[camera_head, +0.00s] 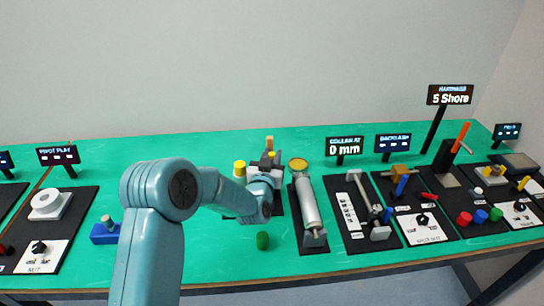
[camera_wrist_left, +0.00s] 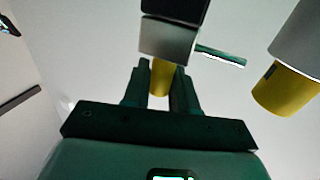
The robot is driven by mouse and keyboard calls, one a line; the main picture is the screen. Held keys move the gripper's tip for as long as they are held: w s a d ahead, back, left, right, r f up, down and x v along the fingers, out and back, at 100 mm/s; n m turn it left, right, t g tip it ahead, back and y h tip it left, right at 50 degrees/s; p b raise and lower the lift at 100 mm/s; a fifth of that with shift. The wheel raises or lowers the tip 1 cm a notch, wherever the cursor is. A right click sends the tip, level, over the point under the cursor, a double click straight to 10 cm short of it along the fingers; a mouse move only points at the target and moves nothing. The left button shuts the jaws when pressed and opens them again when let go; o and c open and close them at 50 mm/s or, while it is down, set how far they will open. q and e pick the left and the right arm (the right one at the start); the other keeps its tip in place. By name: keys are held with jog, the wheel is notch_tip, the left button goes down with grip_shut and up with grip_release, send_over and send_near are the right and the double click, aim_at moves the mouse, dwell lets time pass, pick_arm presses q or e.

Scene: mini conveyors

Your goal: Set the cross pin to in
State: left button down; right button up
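My left gripper (camera_head: 268,174) is at a small dark device with yellow-topped parts in the middle of the table in the head view. In the left wrist view its two dark fingers (camera_wrist_left: 160,88) stand on either side of a yellow peg (camera_wrist_left: 161,77). The peg sits just below a grey and black block (camera_wrist_left: 168,38). I cannot tell whether the fingers touch the peg. No label marks the cross pin, and my arm hides part of the device. My right gripper is not in view.
A larger yellow-ended cylinder (camera_wrist_left: 285,90) is close on the right in the left wrist view. A grey roller (camera_head: 308,205) stands right of my gripper. Several black panels with knobs and signs stand further right.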

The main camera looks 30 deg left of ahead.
pick_arm(q)
jog(key=a+b, duration=0.1)
jog(key=s+a+b, duration=0.1)
jog(key=shift+s+a+b, duration=0.3)
jog(key=shift+a+b, duration=0.05)
jog(key=c, duration=1.3)
grip_release()
jog(key=shift+a, duration=0.1)
jog(key=shift+o, duration=1.3)
jog(key=shift+a, duration=0.1)
jog(key=b+v, duration=0.4)
jog(key=v, duration=1.2)
jog(key=shift+s, duration=0.25)
